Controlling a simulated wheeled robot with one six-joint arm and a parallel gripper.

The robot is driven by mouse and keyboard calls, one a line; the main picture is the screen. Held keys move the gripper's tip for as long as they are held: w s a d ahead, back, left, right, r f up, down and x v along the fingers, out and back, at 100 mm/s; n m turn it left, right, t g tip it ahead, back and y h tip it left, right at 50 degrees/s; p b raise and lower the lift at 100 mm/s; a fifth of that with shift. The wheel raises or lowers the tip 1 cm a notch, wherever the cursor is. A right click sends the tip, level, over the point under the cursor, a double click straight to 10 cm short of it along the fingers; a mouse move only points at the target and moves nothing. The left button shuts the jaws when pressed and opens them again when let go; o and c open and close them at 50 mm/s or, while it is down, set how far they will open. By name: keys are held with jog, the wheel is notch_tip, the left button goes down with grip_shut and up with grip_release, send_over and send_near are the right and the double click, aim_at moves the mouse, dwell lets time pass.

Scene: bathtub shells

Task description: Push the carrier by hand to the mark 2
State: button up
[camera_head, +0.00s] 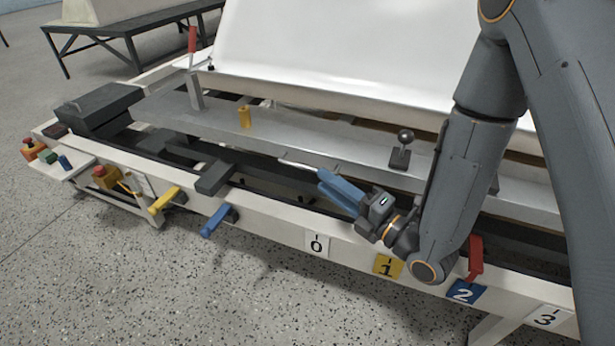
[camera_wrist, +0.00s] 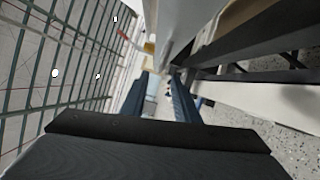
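A long grey plate (camera_head: 285,140), which looks like the carrier, lies along the bench beside a large white tub shell (camera_head: 330,50). The blue plate of mark 2 (camera_head: 466,291) is on the front rail, right of mark 1 (camera_head: 388,265). My gripper (camera_head: 318,174) is over the bench, in front of the plate and behind mark 0 (camera_head: 317,244). A thin pale bar shows by its tips; contact is unclear. In the wrist view its fingers (camera_wrist: 160,82) are apart, with no clear object held.
A red-handled lever (camera_head: 193,45) stands at the plate's left end. Yellow (camera_head: 163,200), blue (camera_head: 217,220) and red (camera_head: 475,255) handles stick out from the front rail. Mark 3 (camera_head: 547,317) is far right. Button boxes (camera_head: 42,150) are at left. The speckled floor in front is clear.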

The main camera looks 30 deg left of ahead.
aim_at(305, 166)
jog(key=shift+b+x, duration=0.45)
jog(key=shift+x, duration=3.45)
jog(key=shift+s, duration=0.1)
jog(key=shift+c, duration=0.4)
grip_shut()
